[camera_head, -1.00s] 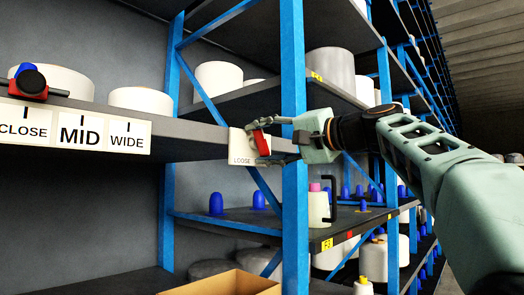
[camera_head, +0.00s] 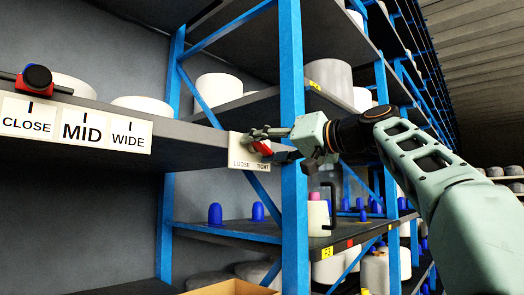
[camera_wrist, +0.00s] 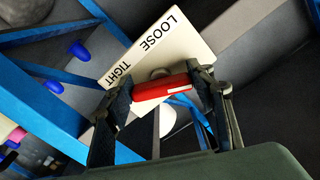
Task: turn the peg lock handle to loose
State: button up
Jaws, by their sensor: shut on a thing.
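The peg lock handle (camera_head: 262,147) is a short red bar on a white plate (camera_head: 235,146) lettered LOOSE and TIGHT. In the head view its visible red part slants down to the right, above the TIGHT lettering. My gripper (camera_head: 268,141) reaches in from the right and partly covers it. In the wrist view the red handle (camera_wrist: 163,89) lies between the two fingers of my gripper (camera_wrist: 163,93), which are closed on it. The plate (camera_wrist: 185,50) shows behind it, with a pale round pivot partly hidden by the handle.
A blue rack post (camera_head: 293,180) stands just beside my gripper. A shelf edge at left carries CLOSE, MID and WIDE labels (camera_head: 80,128) and a red-and-black slider (camera_head: 37,80). White bobbins, blue pegs and a cardboard box (camera_head: 232,288) are around. The aisle at right looks open.

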dwell(0.4)
jog(key=o, duration=1.2)
jog(key=shift+c, duration=0.2)
jog(key=v, duration=1.2)
